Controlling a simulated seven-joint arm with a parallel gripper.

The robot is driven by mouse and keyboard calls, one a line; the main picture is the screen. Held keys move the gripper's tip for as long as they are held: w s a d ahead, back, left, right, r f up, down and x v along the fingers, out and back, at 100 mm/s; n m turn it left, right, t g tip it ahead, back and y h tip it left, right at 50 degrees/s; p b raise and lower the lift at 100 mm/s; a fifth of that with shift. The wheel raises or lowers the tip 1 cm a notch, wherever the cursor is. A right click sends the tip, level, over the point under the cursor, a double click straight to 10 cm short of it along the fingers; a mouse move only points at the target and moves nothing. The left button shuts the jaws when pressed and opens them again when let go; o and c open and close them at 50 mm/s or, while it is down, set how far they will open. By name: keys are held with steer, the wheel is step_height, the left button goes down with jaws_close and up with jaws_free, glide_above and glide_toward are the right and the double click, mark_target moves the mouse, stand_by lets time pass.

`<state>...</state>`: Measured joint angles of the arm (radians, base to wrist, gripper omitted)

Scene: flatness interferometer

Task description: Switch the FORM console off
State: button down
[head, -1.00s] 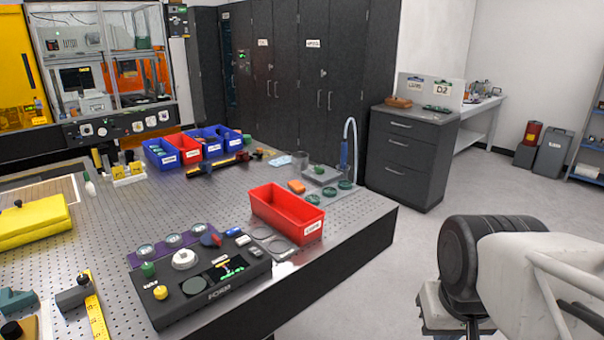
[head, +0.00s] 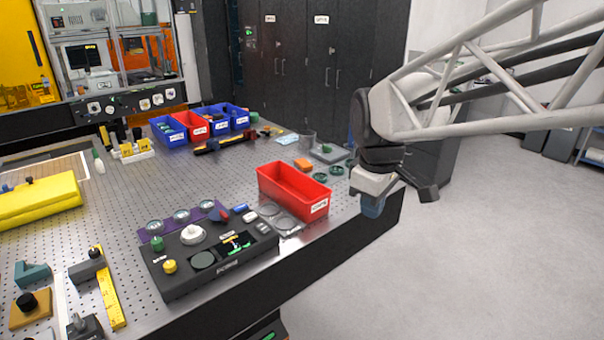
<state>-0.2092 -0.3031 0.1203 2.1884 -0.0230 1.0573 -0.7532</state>
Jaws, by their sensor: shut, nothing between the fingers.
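The FORM console (head: 215,271) is a dark box near the front edge of the perforated table. It carries a white dial (head: 193,234), a yellow knob (head: 169,266), a green knob (head: 157,243) and a round dark disc (head: 202,260). Its small screen (head: 235,245) is lit with green and yellow marks. My gripper (head: 373,208) is shut and empty, pointing down by the table's right edge. It is well to the right of the console and touches nothing that I can see.
A red bin (head: 295,194) stands between the console and my gripper. Round gauges on a purple strip (head: 160,240) lie behind the console. Blue and red bins (head: 207,127) stand at the back. A yellow case (head: 40,203) and a yellow ruler (head: 110,300) are on the left.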

steer(key=w+a+f+n+g, duration=0.1)
steer(key=w+a+n, duration=0.7)
steer(key=w+a, duration=0.4)
steer(key=n+g+h, duration=0.1)
steer(key=n, duration=0.7)
glide_above(264, 228)
steer(key=w+a, duration=0.2)
steer(key=f, duration=0.4)
steer(key=shift+s+d+f, duration=0.15)
steer(key=shift+s+f, duration=0.1)
steer(key=shift+f, duration=0.15)
steer(key=shift+f, duration=0.1)
steer(key=f, duration=0.4)
steer(key=s+d+f, duration=0.1)
steer(key=f, duration=0.8)
steer(key=shift+s+d+f, duration=0.2)
steer(key=shift+d+f, duration=0.05)
steer(key=shift+f, duration=0.1)
